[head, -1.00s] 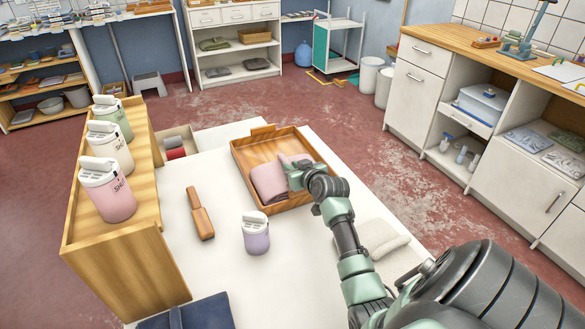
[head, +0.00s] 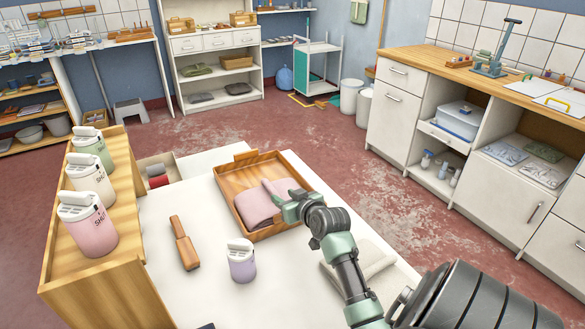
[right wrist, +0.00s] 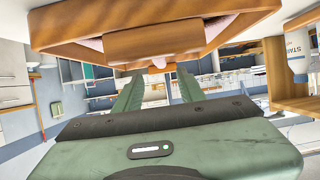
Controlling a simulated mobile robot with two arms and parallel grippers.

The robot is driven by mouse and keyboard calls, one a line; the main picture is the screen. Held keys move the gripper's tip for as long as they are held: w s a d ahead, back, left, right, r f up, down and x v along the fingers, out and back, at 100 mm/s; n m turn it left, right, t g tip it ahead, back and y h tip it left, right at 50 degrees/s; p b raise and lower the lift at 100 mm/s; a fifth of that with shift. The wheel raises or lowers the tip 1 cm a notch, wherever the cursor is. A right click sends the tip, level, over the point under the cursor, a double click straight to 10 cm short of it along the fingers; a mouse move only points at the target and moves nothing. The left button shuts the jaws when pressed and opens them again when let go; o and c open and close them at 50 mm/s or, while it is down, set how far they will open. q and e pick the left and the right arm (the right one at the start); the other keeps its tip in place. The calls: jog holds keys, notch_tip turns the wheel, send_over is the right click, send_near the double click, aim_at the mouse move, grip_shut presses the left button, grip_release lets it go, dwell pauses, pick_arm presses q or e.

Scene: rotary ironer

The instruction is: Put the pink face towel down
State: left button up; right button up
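The pink face towel (head: 256,209) lies folded in the wooden tray (head: 232,178) on the white table. My right gripper (head: 284,203) is low over the tray, at the towel's right side. In the right wrist view its two green fingers (right wrist: 158,90) stand apart with background showing between them and no cloth there. That view also shows the tray (right wrist: 150,15), with a little pink (right wrist: 215,27) inside it. Whether a finger still touches the towel cannot be told. My left gripper is not in view.
A lilac canister (head: 242,261) and a wooden brush (head: 184,244) stand or lie left of the tray. A pale folded cloth (head: 372,262) lies beneath my right arm. A wooden shelf (head: 110,280) holds pink, cream and green canisters at the left.

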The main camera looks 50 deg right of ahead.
jog(key=v, duration=0.5)
jog(key=shift+s+r, duration=0.15)
jog(key=shift+s, duration=0.1)
dwell(0.3)
